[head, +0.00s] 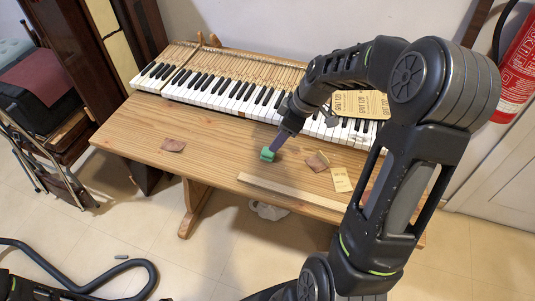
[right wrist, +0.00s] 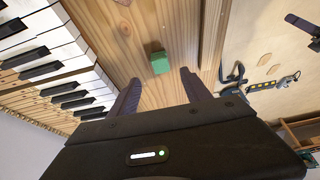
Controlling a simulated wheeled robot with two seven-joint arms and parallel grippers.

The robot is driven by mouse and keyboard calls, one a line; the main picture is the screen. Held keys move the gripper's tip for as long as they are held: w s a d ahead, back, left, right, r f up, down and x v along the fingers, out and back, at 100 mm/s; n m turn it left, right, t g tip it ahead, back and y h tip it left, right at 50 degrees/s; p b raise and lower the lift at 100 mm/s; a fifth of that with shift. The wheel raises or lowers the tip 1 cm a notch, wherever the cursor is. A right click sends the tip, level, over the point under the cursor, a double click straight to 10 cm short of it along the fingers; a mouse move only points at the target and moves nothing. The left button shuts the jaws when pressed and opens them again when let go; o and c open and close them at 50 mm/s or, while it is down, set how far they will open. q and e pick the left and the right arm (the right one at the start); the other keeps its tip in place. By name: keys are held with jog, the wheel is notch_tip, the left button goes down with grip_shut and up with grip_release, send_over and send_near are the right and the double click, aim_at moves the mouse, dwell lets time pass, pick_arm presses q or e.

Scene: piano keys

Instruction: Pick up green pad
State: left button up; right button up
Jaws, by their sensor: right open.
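The green pad (head: 267,154) is a small green block on the wooden table, in front of the piano keys. It also shows in the right wrist view (right wrist: 160,62), lying on the wood just beyond the fingertips. My right gripper (head: 279,142) reaches down from the right, its fingers close beside the pad in the head view. In the right wrist view the right gripper (right wrist: 160,80) is open and empty, with its two fingers apart and the pad ahead of the gap between them. Whether a finger touches the pad cannot be told. My left gripper is not in view.
The piano keyboard (head: 215,92) lies along the back of the wooden table (head: 130,135). Brown scraps (head: 173,145), a yellow card (head: 341,180), a sandpaper sheet (head: 361,104) and a long wooden strip (head: 290,194) lie around. The table left of the pad is mostly clear.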

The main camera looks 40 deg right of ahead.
aim_at(268, 154)
jog(key=shift+x, duration=1.35)
jog(key=shift+f, duration=0.2)
jog(key=p+x, duration=0.1)
jog(key=x, duration=0.4)
jog(key=shift+s+p, duration=0.1)
jog(key=shift+p, duration=0.25)
jog(key=shift+r, duration=0.1)
grip_shut()
